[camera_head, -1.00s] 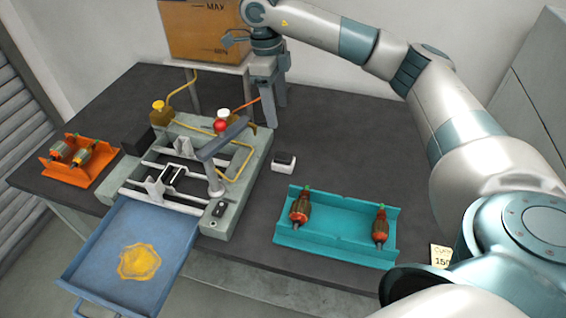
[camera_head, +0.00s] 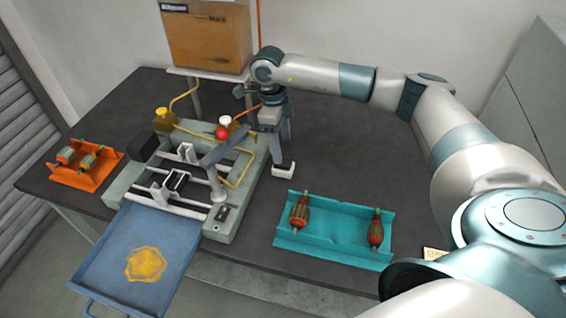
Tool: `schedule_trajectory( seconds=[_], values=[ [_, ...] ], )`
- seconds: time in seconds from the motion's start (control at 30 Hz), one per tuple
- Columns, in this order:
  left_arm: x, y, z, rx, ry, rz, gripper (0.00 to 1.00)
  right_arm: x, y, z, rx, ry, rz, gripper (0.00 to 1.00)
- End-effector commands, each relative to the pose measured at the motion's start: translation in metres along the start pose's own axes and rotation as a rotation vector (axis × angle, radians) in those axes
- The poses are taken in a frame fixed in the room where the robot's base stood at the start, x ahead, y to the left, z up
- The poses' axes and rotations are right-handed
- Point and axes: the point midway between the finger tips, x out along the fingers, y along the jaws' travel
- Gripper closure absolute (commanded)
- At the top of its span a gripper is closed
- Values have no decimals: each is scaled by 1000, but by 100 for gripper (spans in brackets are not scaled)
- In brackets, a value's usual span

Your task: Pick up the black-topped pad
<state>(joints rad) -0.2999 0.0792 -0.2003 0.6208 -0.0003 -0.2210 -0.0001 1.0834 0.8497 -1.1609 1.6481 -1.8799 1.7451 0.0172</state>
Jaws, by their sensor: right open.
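The black-topped pad (camera_head: 285,172) is a small block on the dark table, between the winding machine and the teal tray. Its white lower part shows, and its black top is mostly hidden behind my right gripper. My right gripper (camera_head: 279,149) points down from above, open, with its fingertips at or just over the pad. I cannot tell whether the fingers touch it or stand on both sides of it. My left gripper is out of view.
The grey winding machine (camera_head: 226,230) with a red knob stands left of the pad. The teal tray (camera_head: 335,246) with two armatures lies to its right. An orange tray (camera_head: 79,180), a blue tray (camera_head: 95,262) and a raised box (camera_head: 208,45) are further off. Table behind the pad is clear.

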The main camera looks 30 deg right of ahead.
Motion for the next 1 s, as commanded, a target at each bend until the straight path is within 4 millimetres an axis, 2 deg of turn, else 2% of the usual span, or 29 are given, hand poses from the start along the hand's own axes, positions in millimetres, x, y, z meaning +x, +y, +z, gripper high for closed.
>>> schedule_trajectory(
  seconds=[0.03,0.2,0.63,0.87,1.0],
  values=[
    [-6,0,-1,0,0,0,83,4,0,-1,2,3,1,39],
    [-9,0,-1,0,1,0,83,19,0,0,1,1,0,39],
    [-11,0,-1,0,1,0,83,23,0,0,1,0,0,39],
    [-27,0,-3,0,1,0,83,37,5,0,0,3,2,39],
    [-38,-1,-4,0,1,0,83,53,7,1,1,3,2,39]
  ],
)
